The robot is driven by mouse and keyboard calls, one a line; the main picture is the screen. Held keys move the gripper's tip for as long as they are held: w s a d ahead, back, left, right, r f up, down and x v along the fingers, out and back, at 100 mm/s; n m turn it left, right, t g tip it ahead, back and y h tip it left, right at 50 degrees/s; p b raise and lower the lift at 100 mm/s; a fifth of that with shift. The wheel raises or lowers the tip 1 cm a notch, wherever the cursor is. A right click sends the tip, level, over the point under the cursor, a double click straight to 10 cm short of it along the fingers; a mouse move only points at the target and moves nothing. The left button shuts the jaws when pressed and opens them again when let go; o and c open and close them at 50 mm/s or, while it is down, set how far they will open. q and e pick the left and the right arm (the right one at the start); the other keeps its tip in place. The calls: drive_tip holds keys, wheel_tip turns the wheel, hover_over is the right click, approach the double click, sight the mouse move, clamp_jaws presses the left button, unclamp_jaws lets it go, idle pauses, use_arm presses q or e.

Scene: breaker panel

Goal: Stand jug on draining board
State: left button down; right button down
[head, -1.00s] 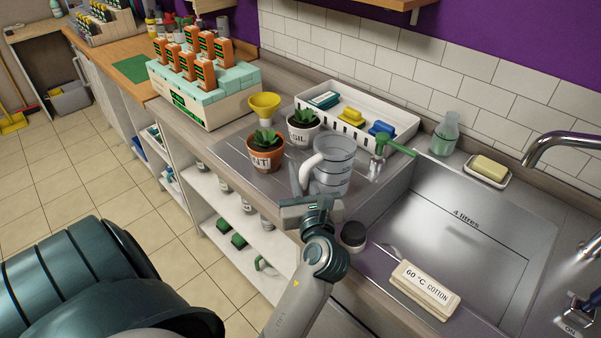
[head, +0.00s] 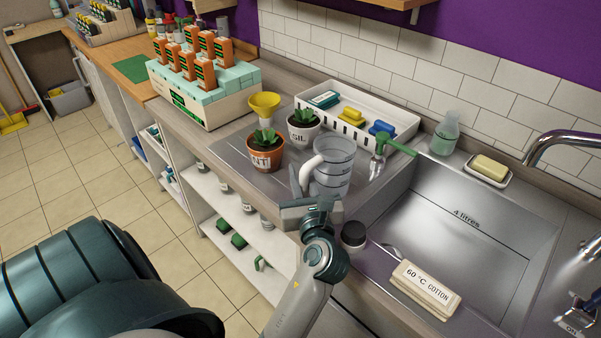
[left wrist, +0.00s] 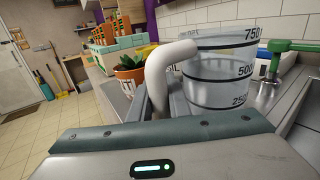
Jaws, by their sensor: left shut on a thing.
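A clear measuring jug (head: 334,168) with a thick white handle is upright over the right part of the steel draining board (head: 240,157). My left gripper (head: 309,197) is shut on its handle from the near side. In the left wrist view the jug (left wrist: 225,72) shows black marks for 250, 500 and 750, and the handle (left wrist: 157,80) sits between the fingers. The jug's base is partly hidden, so I cannot tell whether it touches the board. My right gripper is not in view.
Two potted plants, terracotta (head: 265,157) and white (head: 303,132), stand left of the jug. A white tray (head: 350,100) lies behind. A dark-lidded jar (head: 353,236) stands nearer; the sink (head: 455,235) is right.

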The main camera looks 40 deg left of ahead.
use_arm(q)
drive_tip(key=shift+f, duration=0.25)
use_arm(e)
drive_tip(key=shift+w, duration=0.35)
use_arm(q)
drive_tip(key=shift+f, duration=0.1)
drive_tip(key=c, duration=1.8)
unclamp_jaws()
drive_tip(key=shift+c, duration=0.2)
drive_tip(key=shift+o, duration=1.3)
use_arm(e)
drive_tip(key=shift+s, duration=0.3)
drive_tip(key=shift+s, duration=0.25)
